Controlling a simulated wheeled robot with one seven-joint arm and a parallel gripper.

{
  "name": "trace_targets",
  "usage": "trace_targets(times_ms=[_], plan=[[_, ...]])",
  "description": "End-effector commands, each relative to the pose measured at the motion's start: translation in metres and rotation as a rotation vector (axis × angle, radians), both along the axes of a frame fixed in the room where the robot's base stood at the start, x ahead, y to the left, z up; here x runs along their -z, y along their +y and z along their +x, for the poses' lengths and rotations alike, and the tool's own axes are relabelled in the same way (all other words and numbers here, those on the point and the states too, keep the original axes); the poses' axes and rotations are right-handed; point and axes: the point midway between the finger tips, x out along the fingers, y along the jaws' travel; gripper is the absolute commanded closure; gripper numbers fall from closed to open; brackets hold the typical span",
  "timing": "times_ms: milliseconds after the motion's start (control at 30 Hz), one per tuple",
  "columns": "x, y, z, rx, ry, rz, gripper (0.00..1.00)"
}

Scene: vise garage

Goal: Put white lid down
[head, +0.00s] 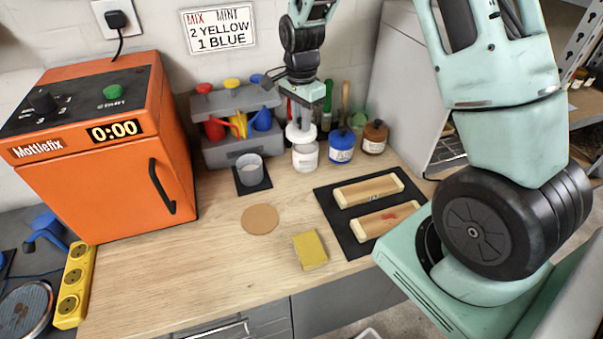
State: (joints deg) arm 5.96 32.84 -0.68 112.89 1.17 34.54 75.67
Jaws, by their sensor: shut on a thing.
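My gripper (301,118) points down at the back of the workbench, shut on the white lid (301,134). The lid is directly above a white jar (305,157). It looks slightly above the jar's mouth or at its rim; I cannot tell whether they touch. My fingertips partly hide the top of the lid.
A blue jar (342,147) and a brown jar (374,138) stand close on the right. A grey cup (250,169) on a black mat is on the left. A cork disc (260,219) and yellow sponge (310,250) lie in front.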

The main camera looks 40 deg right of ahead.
Motion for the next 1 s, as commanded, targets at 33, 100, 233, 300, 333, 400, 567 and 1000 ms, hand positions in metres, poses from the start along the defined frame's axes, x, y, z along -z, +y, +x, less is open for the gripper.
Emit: trace_targets(times_ms=[33,100,233,300,333,400,567,1000], plan=[[0.013,0.016,-0.013,-0.01,0.005,0.0,1.0],[0.024,0.033,-0.031,-0.011,0.007,0.001,1.0],[0.041,0.057,-0.062,-0.007,0.007,-0.001,1.0],[0.047,0.065,-0.076,-0.003,0.006,-0.003,1.0],[0.049,0.068,-0.081,-0.001,0.005,-0.004,1.0],[0.053,0.072,-0.089,0.004,0.004,-0.006,1.0],[0.074,0.074,-0.097,0.01,0.008,-0.008,1.0],[0.127,0.074,-0.096,0.009,0.006,-0.007,1.0]])
